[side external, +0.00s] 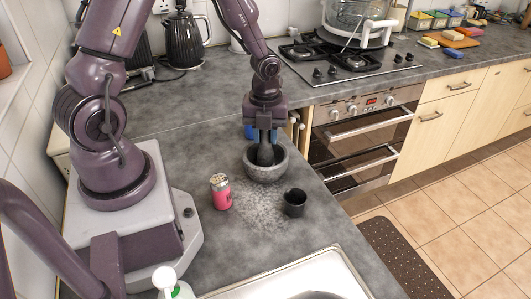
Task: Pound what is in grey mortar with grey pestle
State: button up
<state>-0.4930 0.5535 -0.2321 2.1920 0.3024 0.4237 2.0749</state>
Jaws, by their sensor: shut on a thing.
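The grey mortar (266,170) is a round stone-like bowl standing upright on the grey counter. The dark grey pestle (265,152) stands about upright with its lower end inside the mortar's rim. My gripper (264,137) is directly above the mortar, pointing down, and is shut on the upper part of the pestle. The mortar's contents and the pestle's lower tip are hidden by the rim, so I cannot tell whether the tip touches the bottom.
A pink can-like container (221,194) and a small black cup (295,203) stand in front of the mortar. A speckled patch lies on the counter between them. Something blue (249,132) is partly hidden behind my gripper. The sink (325,271) is at the front; the hob (345,62) is behind right.

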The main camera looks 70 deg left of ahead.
jog(key=shift+f, duration=0.75)
jog(key=shift+r, duration=0.1)
jog(key=shift+r, duration=0.65)
jog(key=shift+f, duration=0.65)
dwell(0.4)
jog(key=shift+r, duration=0.65)
jog(key=shift+r, duration=0.15)
jog(key=shift+r, duration=2.15)
jog(key=shift+r, duration=0.1)
jog(key=shift+r, duration=1.65)
